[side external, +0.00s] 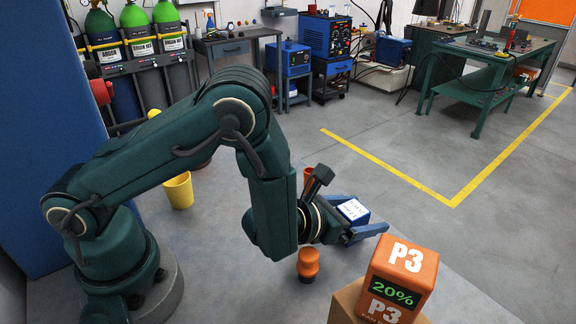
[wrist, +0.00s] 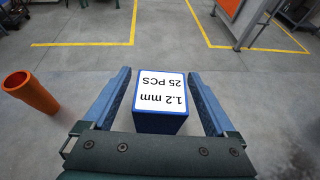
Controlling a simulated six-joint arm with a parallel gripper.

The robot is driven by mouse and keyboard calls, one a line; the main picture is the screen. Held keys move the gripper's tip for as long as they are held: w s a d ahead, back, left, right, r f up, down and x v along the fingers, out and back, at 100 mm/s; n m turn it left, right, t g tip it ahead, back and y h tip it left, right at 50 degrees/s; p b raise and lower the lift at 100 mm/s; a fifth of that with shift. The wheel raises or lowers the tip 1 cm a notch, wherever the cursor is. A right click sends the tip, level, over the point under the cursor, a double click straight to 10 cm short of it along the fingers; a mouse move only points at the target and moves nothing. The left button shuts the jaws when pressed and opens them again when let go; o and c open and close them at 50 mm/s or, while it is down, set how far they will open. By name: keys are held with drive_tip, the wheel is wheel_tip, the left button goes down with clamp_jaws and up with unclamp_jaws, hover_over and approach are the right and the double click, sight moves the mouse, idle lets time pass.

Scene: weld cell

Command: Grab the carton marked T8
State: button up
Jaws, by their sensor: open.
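My gripper (side external: 368,218) is open, its two blue fingers on either side of a blue carton (side external: 353,211). In the wrist view the fingers (wrist: 159,74) stand apart, with a gap on each side of the carton (wrist: 158,122). Its white top label reads "1.2 mm 25 PCS", upside down in that view. An orange carton (side external: 403,271) marked P3, with a green "20%" panel, is at the lower right of the side view. I cannot read T8 on any carton. The blue carton's lower part is hidden by my gripper.
The P3 carton rests on a brown box (side external: 348,301). An orange rounded object (side external: 308,265) is below my gripper in the side view. An orange tube (wrist: 30,92) stands left in the wrist view. A yellow bucket (side external: 178,190) is behind my arm.

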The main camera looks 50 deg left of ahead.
drive_tip(key=shift+c, duration=0.3)
clamp_jaws()
drive_tip(key=shift+r, duration=0.15)
